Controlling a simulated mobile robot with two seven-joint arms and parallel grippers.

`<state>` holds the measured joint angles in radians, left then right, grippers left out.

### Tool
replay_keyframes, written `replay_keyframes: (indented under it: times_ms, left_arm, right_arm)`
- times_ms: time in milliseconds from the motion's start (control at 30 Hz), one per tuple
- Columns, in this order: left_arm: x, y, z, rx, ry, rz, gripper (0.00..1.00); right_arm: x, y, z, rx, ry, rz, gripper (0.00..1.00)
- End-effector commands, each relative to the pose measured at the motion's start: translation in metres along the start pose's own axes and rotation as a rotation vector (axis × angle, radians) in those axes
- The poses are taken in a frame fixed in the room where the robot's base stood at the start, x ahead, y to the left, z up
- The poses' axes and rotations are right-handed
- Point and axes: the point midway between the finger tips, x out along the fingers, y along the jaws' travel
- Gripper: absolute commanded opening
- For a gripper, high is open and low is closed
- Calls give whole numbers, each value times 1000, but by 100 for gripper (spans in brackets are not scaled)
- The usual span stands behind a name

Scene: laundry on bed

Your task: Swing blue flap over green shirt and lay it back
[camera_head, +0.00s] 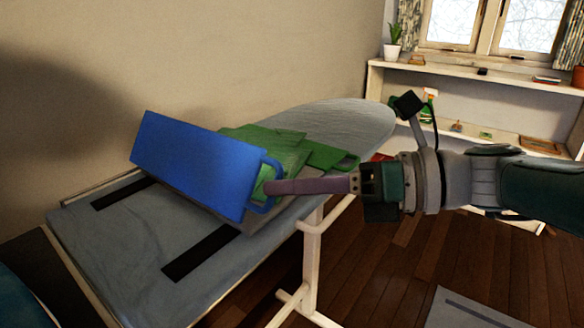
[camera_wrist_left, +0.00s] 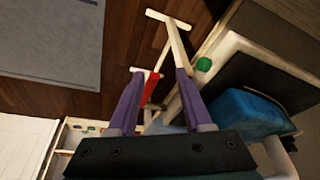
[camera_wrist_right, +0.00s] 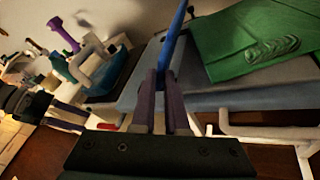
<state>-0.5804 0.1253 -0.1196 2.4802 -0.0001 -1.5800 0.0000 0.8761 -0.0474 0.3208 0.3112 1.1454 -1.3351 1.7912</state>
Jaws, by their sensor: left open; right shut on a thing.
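The blue flap (camera_head: 195,160) stands tilted up from the ironing board in the head view, its handle loop at its right end. My right gripper (camera_head: 272,187) is shut on that handle. In the right wrist view the flap (camera_wrist_right: 176,40) shows nearly edge-on beyond the fingers. The green shirt (camera_head: 270,143) lies folded behind the flap, partly hidden by it; it lies flat and clear in the right wrist view (camera_wrist_right: 245,35). My left gripper (camera_wrist_left: 160,75) is open and empty in the left wrist view, over the floor side; it is not clear in the head view.
The grey ironing board (camera_head: 130,250) has two dark strips at its near end and a white leg frame (camera_head: 310,250) below. A wall stands behind it. A white shelf (camera_head: 470,90) with small items is at the back right. A grey mat (camera_head: 475,310) lies on the wooden floor.

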Motion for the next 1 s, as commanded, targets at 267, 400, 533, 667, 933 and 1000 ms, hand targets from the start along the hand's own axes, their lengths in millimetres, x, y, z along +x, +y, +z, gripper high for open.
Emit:
replay_keyframes:
  times_ms: [267, 400, 533, 667, 933, 1000]
  left_arm:
    - [0, 1, 0, -3, 2, 3, 50]
    - [0, 2, -1, -7, 2, 6, 50]
    - [0, 3, -1, -9, 3, 8, 50]
    - [-7, 2, -3, -9, 3, 8, 50]
    - [-28, 1, -10, -8, 2, 7, 50]
    - [-32, 1, -11, -7, 2, 6, 50]
  right_arm:
    - [0, 0, 0, -1, 1, -2, 38]
    - [0, 0, 0, -1, 0, -1, 42]
    - [0, 0, 0, -1, 0, -1, 42]
    - [-10, 0, 2, 0, 0, -3, 42]
    - [-63, 1, 3, 0, 0, -6, 42]
    - [-75, 1, 2, 0, 0, -5, 42]
